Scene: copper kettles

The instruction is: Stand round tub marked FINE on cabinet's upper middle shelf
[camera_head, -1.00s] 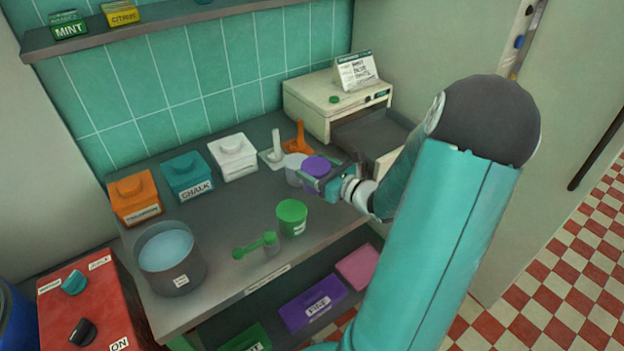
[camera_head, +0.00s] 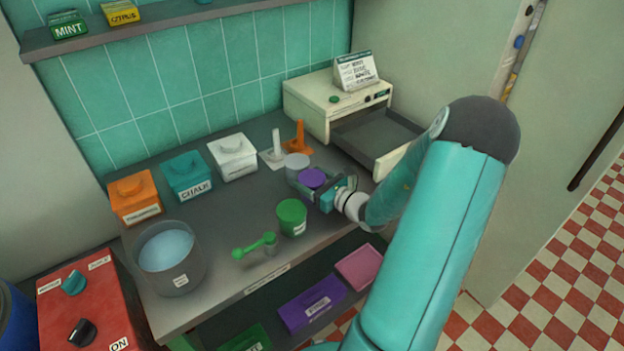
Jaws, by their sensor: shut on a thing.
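My gripper (camera_head: 318,187) is shut on a round purple-topped tub (camera_head: 312,178), low over or on the grey counter; I cannot tell whether the tub touches it. The jaws hide most of its side, and no label on it can be read. A round pale grey tub (camera_head: 297,162) stands just behind it. A round green tub (camera_head: 292,218) stands in front, its small label too small to read. I cannot tell which tub is marked FINE. No cabinet with an upper middle shelf can be made out.
A cream machine (camera_head: 315,105) with an open drawer (camera_head: 375,135) stands at the back right. Orange, teal and white boxes line the counter's back left. A wall shelf (camera_head: 170,22) hangs above.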

